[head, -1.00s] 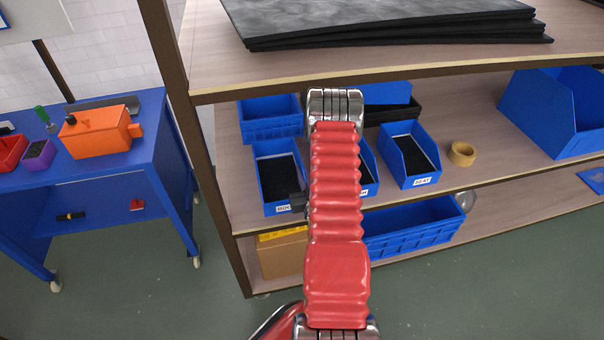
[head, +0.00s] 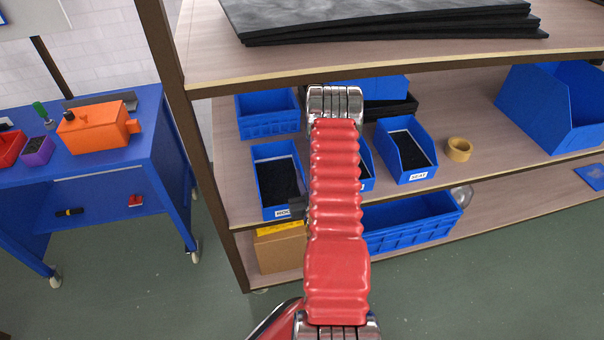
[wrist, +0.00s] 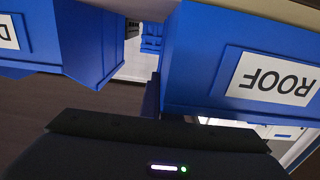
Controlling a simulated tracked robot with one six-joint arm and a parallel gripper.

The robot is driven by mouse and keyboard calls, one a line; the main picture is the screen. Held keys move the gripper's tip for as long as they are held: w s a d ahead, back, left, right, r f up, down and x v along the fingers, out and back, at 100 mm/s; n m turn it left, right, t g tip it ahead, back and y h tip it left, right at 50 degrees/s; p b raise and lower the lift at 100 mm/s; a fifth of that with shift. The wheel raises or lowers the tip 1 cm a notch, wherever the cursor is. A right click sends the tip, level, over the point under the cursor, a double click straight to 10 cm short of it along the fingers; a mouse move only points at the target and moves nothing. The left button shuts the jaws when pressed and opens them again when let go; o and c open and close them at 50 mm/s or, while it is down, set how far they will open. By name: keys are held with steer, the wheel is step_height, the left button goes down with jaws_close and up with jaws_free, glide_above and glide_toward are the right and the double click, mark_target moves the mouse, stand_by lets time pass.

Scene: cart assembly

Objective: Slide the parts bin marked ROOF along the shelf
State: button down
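The ROOF bin (head: 276,180) is a blue open bin with dark contents, on the middle shelf at the left. Its white label is partly covered in the head view. In the wrist view the ROOF bin (wrist: 225,65) fills the right side, its label upside down. My gripper (head: 297,206) is at the bin's front right corner, mostly behind my red arm. In the wrist view one dark finger of my gripper (wrist: 150,96) stands right beside the bin's side; I cannot tell whether it touches. The other finger is hidden.
A second labelled blue bin (wrist: 92,45) stands apart across a gap. The SEAT bin (head: 406,150) and a tan ring (head: 459,149) are to the right. A blue crate (head: 268,113) stands behind the ROOF bin. The shelf's brown post (head: 175,60) is at the left.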

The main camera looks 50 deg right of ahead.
steer(key=shift+v, duration=0.9)
steer(key=c, duration=1.9)
jaws_free()
steer(key=shift+a, duration=0.1)
